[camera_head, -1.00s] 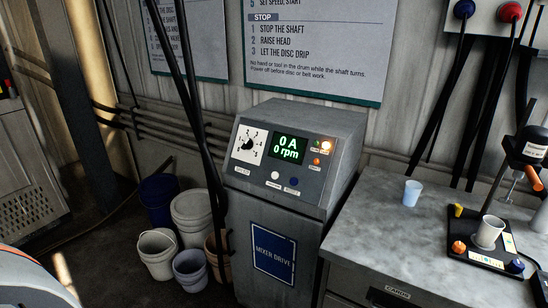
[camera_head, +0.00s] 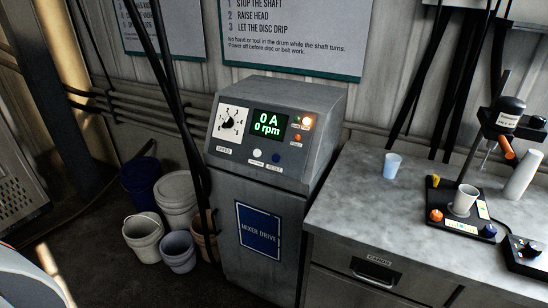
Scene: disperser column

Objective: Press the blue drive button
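The mixer drive cabinet (camera_head: 258,215) stands in the middle of the head view, with a sloped control panel on top. The blue button (camera_head: 276,157) is on the lower part of the panel, right of a white button (camera_head: 257,154). The label under the blue button appears to read RESET. The green display (camera_head: 267,123) shows 0 A and 0 rpm. A speed dial (camera_head: 231,122) is at the panel's left, and an orange lamp (camera_head: 307,122) glows at its upper right. Neither gripper is in view.
A grey bench (camera_head: 350,210) stands right of the cabinet, with a light blue cup (camera_head: 392,166) and a black tray (camera_head: 437,207) holding a white cup (camera_head: 465,199). Several buckets (camera_head: 142,232) stand on the floor at left. Black cables (camera_head: 176,100) hang left of the panel.

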